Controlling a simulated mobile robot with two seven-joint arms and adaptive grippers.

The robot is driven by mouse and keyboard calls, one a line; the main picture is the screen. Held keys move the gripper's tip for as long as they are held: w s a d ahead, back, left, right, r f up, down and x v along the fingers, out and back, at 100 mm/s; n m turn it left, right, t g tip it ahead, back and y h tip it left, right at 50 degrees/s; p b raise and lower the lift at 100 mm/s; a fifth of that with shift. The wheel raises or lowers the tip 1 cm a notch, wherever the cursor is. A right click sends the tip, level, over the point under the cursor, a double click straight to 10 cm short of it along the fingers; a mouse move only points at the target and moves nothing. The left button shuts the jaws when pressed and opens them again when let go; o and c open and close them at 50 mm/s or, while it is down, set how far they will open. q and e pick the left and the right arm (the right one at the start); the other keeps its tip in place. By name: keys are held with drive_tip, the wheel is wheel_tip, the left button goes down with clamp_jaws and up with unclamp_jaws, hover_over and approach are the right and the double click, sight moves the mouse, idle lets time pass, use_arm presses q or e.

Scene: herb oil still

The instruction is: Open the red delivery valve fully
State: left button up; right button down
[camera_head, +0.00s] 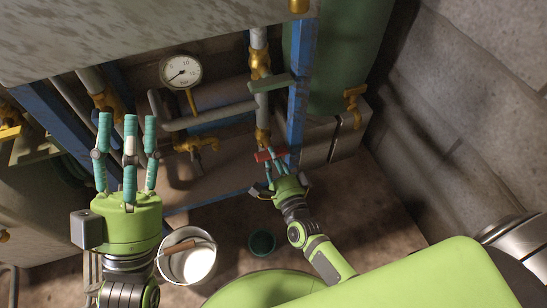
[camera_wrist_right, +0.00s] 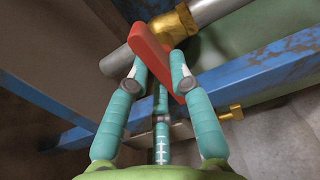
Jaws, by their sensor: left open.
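The red delivery valve's flat lever (camera_head: 268,155) sits low on a vertical pipe with brass fittings, right of centre in the head view. In the right wrist view the red lever (camera_wrist_right: 155,58) slants across the pipe beside a brass fitting (camera_wrist_right: 172,25). My right gripper (camera_head: 270,165) is at the lever. In the right wrist view its fingertips (camera_wrist_right: 160,68) lie on both sides of the lever and appear to touch it; part of the lever is hidden behind one finger. My left gripper (camera_head: 127,120) is open and empty, fingers pointing up, left of the valve.
A blue post (camera_head: 298,95) stands right beside the valve pipe. A pressure gauge (camera_head: 181,71) and a brass tap (camera_head: 197,145) are to the left. A white bucket (camera_head: 188,258) and a dark green round container (camera_head: 262,243) stand on the floor below. Open floor lies to the right.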

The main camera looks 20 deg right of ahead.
use_arm(q)
drive_tip(key=shift+w, duration=0.1)
drive_tip(key=w+a+f+n+g+y+p, duration=0.15)
drive_tip(key=f+g+y, duration=0.3)
drive_tip(key=f, duration=0.45)
drive_tip(key=w+a+f+n+g+y+p, duration=0.1)
drive_tip(key=w+a+f+g+y+p, duration=0.15)
drive_tip(key=f+g, duration=0.45)
drive_tip(key=s+a+f+n+g+y+p, duration=0.1)
drive_tip(key=s+a+f+g, duration=0.2)
drive_tip(key=s+f, duration=0.3)
drive_tip(key=s+a+f+g+y+p, duration=0.2)
drive_tip(key=s+a+f+g, duration=0.2)
drive_tip(key=f, duration=0.5)
drive_tip(key=shift+s+f+n+g, duration=0.35)
drive_tip(key=shift+s+g, duration=0.6)
drive_tip(key=shift+s, duration=0.3)
use_arm(e)
drive_tip(key=shift+d+r+n, duration=0.1)
drive_tip(key=shift+r+n, duration=0.05)
drive_tip(key=shift+n, duration=4.45)
drive_tip(key=shift+d+r+n, duration=0.1)
drive_tip(key=shift+r+n, duration=0.05)
drive_tip(key=shift+n, duration=4.45)
drive_tip(key=c, duration=1.1)
unclamp_jaws()
use_arm(q)
drive_tip(key=shift+f, duration=0.1)
